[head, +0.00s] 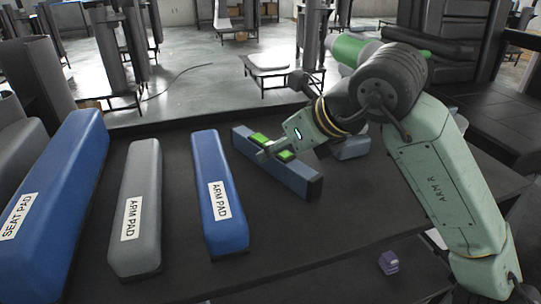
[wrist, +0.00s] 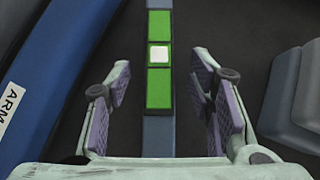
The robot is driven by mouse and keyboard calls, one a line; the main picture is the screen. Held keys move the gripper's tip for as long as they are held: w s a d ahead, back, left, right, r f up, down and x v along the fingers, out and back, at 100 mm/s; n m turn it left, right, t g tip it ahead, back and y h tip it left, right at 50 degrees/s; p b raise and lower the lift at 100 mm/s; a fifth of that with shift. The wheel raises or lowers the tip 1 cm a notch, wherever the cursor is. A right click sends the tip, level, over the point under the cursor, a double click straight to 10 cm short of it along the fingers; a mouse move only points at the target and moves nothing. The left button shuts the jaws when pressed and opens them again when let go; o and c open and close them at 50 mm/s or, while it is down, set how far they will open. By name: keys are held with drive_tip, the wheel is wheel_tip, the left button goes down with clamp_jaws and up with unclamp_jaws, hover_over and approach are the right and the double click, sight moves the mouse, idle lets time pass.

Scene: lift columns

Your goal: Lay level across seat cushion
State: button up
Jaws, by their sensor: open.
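The level (head: 295,178) is a long, narrow blue-grey bar with green panels on top, lying on the dark table in the head view. In the wrist view the level (wrist: 159,135) runs lengthwise between my fingers, with a white square between two green panels. My gripper (head: 272,149) is open over the level, one finger on each side with gaps; I cannot tell its exact height. The seat cushion (head: 62,180) is the long blue pad labelled SEAT PAD at the left of the table. Part of the level's far half is hidden by my gripper.
A grey arm pad (head: 140,190) and a blue arm pad (head: 213,172) lie between the seat cushion and the level. A grey block (head: 353,148) lies right of the level. A small purple object (head: 389,262) sits near the front right. Bare table shows in front of the level.

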drive_tip(key=shift+x, duration=1.9)
drive_tip(key=shift+w+a+r, duration=0.1)
drive_tip(key=shift+a+r, duration=0.05)
drive_tip(key=shift+c, duration=0.5)
clamp_jaws()
